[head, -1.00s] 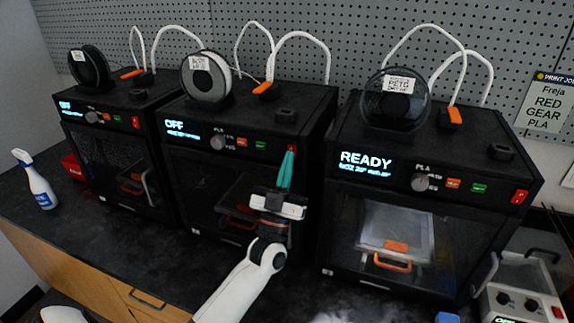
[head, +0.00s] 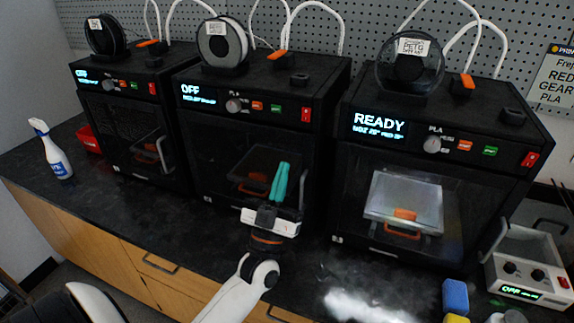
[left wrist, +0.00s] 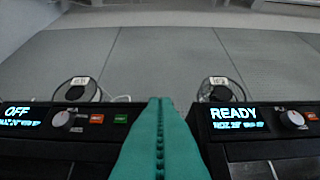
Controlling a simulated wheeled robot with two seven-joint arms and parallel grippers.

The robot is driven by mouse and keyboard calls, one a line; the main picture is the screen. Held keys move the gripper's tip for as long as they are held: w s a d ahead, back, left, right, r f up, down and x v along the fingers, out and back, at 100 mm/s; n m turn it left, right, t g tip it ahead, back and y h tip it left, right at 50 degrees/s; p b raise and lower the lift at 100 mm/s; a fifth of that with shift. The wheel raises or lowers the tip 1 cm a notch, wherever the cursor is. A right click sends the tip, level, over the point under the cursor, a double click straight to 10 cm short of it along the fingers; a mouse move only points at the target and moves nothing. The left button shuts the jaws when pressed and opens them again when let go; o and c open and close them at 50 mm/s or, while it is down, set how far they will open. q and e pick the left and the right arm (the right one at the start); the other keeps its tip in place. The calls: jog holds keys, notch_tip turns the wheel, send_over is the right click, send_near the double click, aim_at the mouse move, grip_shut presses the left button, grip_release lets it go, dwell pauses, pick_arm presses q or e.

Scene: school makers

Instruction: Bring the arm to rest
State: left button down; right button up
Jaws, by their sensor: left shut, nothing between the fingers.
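My left gripper (head: 280,182) has teal fingers and is in front of the middle printer, pointing up. The fingers are together with nothing between them. In the left wrist view the teal fingers (left wrist: 160,140) meet along a seam. The middle printer (head: 262,108) shows OFF, and the right printer (head: 440,150) shows READY with a lit chamber. Both displays also appear in the left wrist view. My right gripper does not show.
A spray bottle (head: 52,150) and a red bin (head: 89,138) are at the left. A blue block (head: 455,296) and a white control box (head: 528,268) are at the right. A white patch (head: 365,307) lies on the dark counter (head: 120,208) near the front.

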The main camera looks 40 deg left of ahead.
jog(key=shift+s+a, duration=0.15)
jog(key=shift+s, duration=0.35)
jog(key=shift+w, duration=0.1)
